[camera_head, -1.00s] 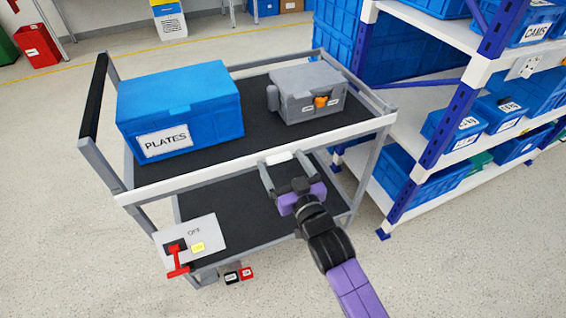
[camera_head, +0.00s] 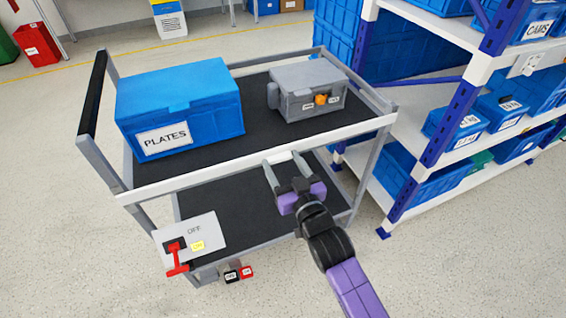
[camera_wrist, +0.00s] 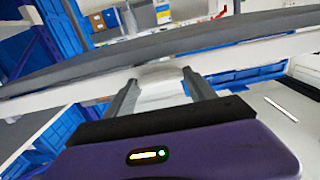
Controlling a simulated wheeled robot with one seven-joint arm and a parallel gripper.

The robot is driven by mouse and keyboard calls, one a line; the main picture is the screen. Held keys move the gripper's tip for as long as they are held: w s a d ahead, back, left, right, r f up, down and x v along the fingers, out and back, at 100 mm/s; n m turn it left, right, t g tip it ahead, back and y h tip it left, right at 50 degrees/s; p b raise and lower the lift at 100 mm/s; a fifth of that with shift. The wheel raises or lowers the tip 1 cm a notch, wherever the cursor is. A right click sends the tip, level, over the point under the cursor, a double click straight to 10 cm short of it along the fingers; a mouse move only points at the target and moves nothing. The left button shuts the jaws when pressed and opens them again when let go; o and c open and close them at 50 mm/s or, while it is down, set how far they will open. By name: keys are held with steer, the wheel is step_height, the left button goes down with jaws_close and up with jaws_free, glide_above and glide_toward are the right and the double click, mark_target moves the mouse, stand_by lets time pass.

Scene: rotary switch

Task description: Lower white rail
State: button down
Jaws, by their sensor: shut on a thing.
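The white rail (camera_head: 200,178) runs along the front edge of the cart's upper shelf and is raised above the lower shelf. A short white tab (camera_head: 280,157) sits at the rail's lower front edge. My gripper (camera_head: 279,160) is at this tab, with one grey finger on each side, shut on it. In the wrist view the white tab (camera_wrist: 160,78) shows between the two fingertips, and the white rail (camera_wrist: 60,96) passes behind it, slanting up to the right. The fingers partly hide the tab's sides.
On the upper shelf stand a blue PLATES box (camera_head: 180,108) and a grey case (camera_head: 307,92) with an orange knob. A grey panel with a red lever (camera_head: 177,258) is at the cart's front left corner. Shelving with blue bins (camera_head: 403,180) stands close on the right.

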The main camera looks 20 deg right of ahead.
step_height(320, 180, down, 5)
steer(key=b, duration=0.3)
steer(key=shift+c, duration=1.6)
jaws_free()
steer(key=s, duration=0.8)
steer(key=shift+w, duration=0.1)
